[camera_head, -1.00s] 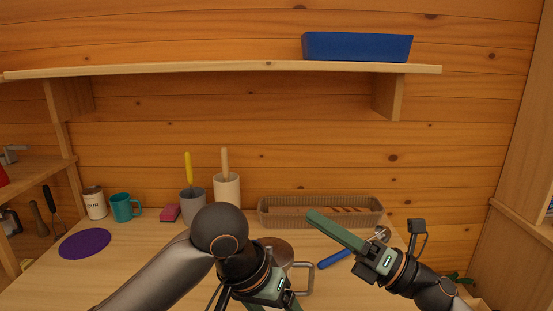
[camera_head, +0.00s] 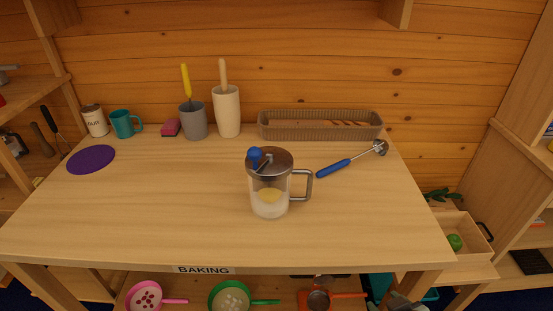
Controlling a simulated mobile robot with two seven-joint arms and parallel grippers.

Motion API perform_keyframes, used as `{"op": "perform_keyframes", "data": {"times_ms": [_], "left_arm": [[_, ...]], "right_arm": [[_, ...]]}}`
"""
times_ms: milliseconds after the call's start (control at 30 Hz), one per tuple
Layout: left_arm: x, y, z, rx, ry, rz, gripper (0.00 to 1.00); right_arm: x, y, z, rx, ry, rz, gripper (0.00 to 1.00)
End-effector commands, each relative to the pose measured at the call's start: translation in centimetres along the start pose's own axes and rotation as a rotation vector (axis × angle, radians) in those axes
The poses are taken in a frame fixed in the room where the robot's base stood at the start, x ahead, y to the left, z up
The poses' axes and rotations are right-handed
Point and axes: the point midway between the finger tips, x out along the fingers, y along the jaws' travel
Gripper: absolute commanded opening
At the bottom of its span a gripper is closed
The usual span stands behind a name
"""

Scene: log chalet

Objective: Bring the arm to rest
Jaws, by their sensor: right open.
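My right gripper (camera_head: 402,301) shows only in part at the bottom edge of the head view, right of centre. It is open, low in front of the table and apart from the things on top. My left gripper is out of view. The table (camera_head: 150,215) is in full view with no arm over it. A clear jug (camera_head: 270,201) with a metal lid, a side handle and a blue knob stands upright near the table's middle, with pale and yellow contents.
A blue-handled ladle (camera_head: 334,168) lies right of the jug. A long basket (camera_head: 320,131), grey holder (camera_head: 194,123), white holder (camera_head: 227,112), pink sponge (camera_head: 171,128), teal mug (camera_head: 122,124), can (camera_head: 95,121) and purple disc (camera_head: 91,159) line the back and left. Pans and strainers (camera_head: 230,297) sit below.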

Motion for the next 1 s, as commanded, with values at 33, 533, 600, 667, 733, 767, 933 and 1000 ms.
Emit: {"op": "perform_keyframes", "data": {"times_ms": [33,533,600,667,733,767,933,1000], "left_arm": [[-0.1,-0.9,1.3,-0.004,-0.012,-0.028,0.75],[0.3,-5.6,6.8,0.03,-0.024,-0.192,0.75],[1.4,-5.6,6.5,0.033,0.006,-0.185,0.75],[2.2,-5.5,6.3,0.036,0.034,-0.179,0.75],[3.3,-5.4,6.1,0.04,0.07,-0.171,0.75],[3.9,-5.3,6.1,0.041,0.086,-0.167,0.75],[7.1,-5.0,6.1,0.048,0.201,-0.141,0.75],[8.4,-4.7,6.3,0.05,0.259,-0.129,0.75]], "right_arm": [[-0.6,-0.8,1.8,0.038,-0.062,-0.03,0.54],[-3.0,-5.6,10.3,0.215,-0.339,-0.184,0.54],[-2.0,-6.0,10.2,0.217,-0.307,-0.186,0.54],[-1.1,-6.3,10.3,0.219,-0.278,-0.188,0.54],[-0.1,-6.8,10.3,0.222,-0.241,-0.19,0.54],[0.3,-7.0,10.4,0.224,-0.224,-0.192,0.54],[3.1,-8.6,11.0,0.239,-0.105,-0.2,0.54],[4.2,-9.3,11.4,0.248,-0.047,-0.202,0.54]]}}
